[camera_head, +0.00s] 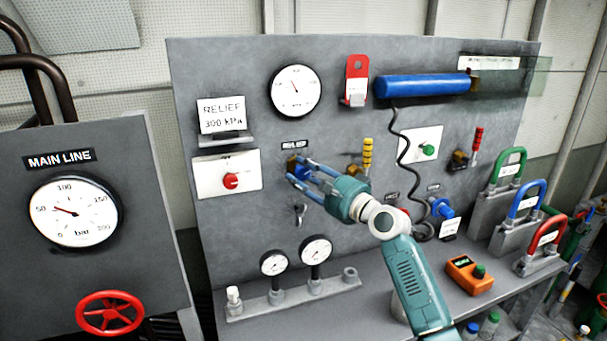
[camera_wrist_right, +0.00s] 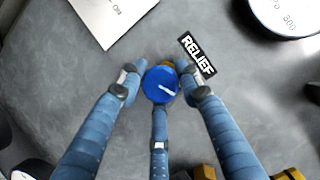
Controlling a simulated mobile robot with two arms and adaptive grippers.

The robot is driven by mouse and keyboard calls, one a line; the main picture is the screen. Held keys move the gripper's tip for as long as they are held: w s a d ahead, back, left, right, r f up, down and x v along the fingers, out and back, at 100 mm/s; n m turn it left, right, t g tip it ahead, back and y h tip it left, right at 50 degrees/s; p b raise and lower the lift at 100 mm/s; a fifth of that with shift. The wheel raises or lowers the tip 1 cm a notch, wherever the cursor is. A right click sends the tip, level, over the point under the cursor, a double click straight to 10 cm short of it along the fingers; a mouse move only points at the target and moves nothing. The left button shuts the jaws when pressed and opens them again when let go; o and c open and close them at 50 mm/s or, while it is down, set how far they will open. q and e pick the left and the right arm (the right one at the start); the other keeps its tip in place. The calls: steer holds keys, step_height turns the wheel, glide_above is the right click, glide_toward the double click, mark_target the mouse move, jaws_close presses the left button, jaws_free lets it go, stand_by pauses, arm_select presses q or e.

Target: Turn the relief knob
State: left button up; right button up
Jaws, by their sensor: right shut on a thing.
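The blue relief knob (camera_wrist_right: 161,85) has a white pointer mark and sits on the grey panel beside a black RELIEF label (camera_wrist_right: 198,55). In the head view the knob (camera_head: 298,170) is partly hidden by my right gripper (camera_head: 297,172). My right gripper (camera_wrist_right: 160,82) has its blue fingers around the knob, shut on it. A sign reading RELIEF 300 kPa (camera_head: 222,115) stands on a small shelf to the upper left. A round gauge (camera_head: 295,91) is above the knob. My left gripper is not in view.
A white plate with a red button (camera_head: 231,181) is left of the knob. A yellow-handled valve (camera_head: 367,155) is to its right. Small gauges (camera_head: 317,249) stand below on the bench. A black coiled cable (camera_head: 405,150) hangs further right.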

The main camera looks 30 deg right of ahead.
steer(key=shift+r, duration=0.55)
steer(key=o, duration=1)
steer(key=shift+o, duration=0.5)
steer(key=shift+a+f, duration=0.25)
steer(key=shift+s+d+f, duration=0.2)
steer(key=shift+s, duration=0.1)
steer(key=s+d, duration=0.1)
steer(key=s, duration=1)
steer(key=shift+d+f, duration=0.2)
steer(key=shift+d, duration=0.05)
steer(key=shift+s, duration=0.1)
